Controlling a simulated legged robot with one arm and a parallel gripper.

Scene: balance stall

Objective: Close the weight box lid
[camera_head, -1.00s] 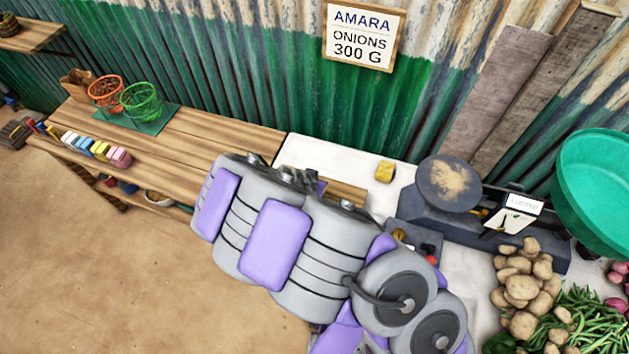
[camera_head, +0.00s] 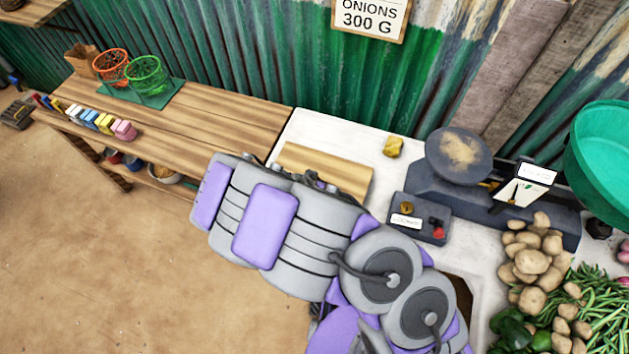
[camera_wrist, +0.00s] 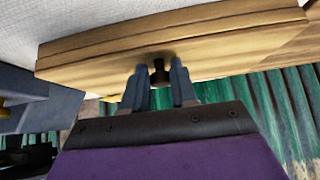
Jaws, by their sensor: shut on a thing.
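The wooden weight box (camera_head: 332,168) is on the white counter, partly hidden behind my arm in the head view. Its pale wood top shows as a flat panel. In the wrist view a long wooden piece with a seam along it (camera_wrist: 90,58), seemingly the box with its lid, spans the top. A small dark knob (camera_wrist: 158,74) on it sits between the two fingers of my gripper (camera_wrist: 159,70), which is shut on it. The head view hides my fingers behind the arm. I cannot tell whether the lid lies fully flat.
A dark control box (camera_head: 420,218) and a scale (camera_head: 459,156) stand right of the weight box. Potatoes (camera_head: 530,260) crowd the right. A wooden bench (camera_head: 200,120) with baskets is at left.

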